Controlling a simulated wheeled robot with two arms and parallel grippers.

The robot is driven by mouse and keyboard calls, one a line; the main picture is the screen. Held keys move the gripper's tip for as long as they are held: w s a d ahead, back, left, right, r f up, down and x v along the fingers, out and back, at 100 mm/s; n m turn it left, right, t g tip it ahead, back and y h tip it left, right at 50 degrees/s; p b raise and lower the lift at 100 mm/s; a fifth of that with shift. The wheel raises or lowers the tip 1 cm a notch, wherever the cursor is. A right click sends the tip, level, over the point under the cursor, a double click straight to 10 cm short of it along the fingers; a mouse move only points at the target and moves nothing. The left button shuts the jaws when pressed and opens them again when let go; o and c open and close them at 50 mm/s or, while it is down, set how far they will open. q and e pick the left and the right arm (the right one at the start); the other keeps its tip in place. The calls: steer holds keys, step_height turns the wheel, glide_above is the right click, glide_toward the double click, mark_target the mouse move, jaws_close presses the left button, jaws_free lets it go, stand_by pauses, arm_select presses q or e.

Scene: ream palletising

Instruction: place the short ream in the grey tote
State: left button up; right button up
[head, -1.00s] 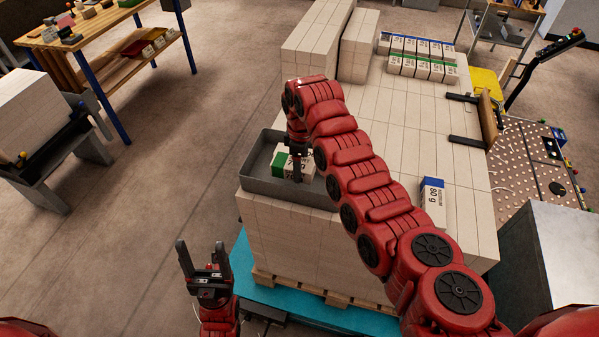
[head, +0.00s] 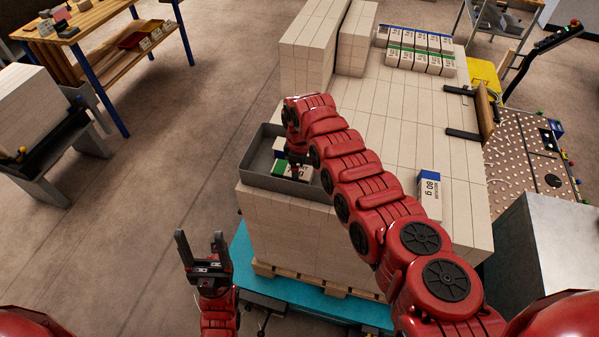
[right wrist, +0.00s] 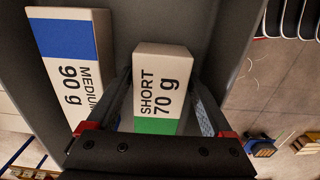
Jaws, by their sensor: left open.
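The grey tote (head: 262,178) stands at the near left corner of the pallet stack. The short ream (right wrist: 160,85), white with a green band and marked "SHORT 70 g", is inside it; it also shows low in the tote in the head view (head: 290,171). My right gripper (right wrist: 162,78) reaches into the tote with one finger on each side of the short ream, fingertips very close to its sides. I cannot tell whether they press on it. My left gripper (head: 204,240) is open and empty, off the pallet at the near left.
A blue-banded "MEDIUM 90 g" ream (right wrist: 72,55) lies beside the short ream in the tote. A blue-topped 80 g ream (head: 429,193) stands on the stack (head: 400,140) at right. Tall ream piles (head: 307,50) rise behind the tote. More labelled reams (head: 420,50) stand at the back.

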steer(key=shift+r, duration=0.1)
steer(key=shift+r, duration=0.4)
step_height(320, 180, up, 10)
steer(key=b, duration=0.4)
steer(key=shift+f+b, duration=0.15)
steer(key=shift+b, duration=0.2)
steer(key=shift+r, duration=0.85)
steer(key=shift+r, duration=0.1)
